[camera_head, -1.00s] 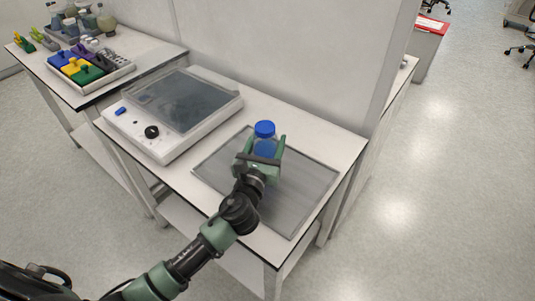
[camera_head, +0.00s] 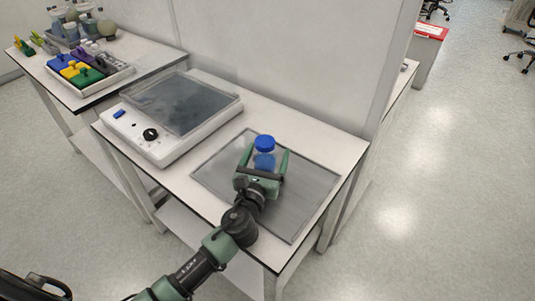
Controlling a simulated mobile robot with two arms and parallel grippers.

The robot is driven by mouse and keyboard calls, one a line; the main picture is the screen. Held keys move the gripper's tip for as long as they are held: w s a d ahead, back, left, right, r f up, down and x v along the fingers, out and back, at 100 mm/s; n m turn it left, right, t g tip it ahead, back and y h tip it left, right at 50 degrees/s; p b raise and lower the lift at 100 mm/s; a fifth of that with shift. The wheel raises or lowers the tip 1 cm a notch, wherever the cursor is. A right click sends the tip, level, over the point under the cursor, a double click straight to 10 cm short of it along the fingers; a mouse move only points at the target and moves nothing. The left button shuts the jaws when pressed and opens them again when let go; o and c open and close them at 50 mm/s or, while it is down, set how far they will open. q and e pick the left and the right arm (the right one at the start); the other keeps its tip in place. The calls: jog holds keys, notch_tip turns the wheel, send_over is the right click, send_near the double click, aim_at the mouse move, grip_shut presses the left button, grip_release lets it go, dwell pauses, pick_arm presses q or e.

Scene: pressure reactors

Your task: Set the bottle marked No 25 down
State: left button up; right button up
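The bottle (camera_head: 264,160) is clear with a blue cap and blue contents. It stands upright over the grey mat (camera_head: 305,195) on the front table and appears to rest on it. Its base is hidden behind my gripper, and no label is readable. My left gripper (camera_head: 267,158) reaches in from the near side, with one green finger on each side of the bottle. The fingers look open, with a small gap at the right of the bottle. My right gripper is not in view.
A white device with a dark plate (camera_head: 160,150) stands left of the mat. A tray of coloured blocks (camera_head: 108,77) and several bottles occupy the far left table. A pale partition (camera_head: 300,55) rises behind the table. The mat's right part is clear.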

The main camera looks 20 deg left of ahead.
pick_arm(q)
jog(key=shift+r, duration=0.15)
jog(key=shift+s, duration=0.3)
jog(key=s+b, duration=0.1)
jog(key=s, duration=1)
jog(key=shift+s+d, duration=0.2)
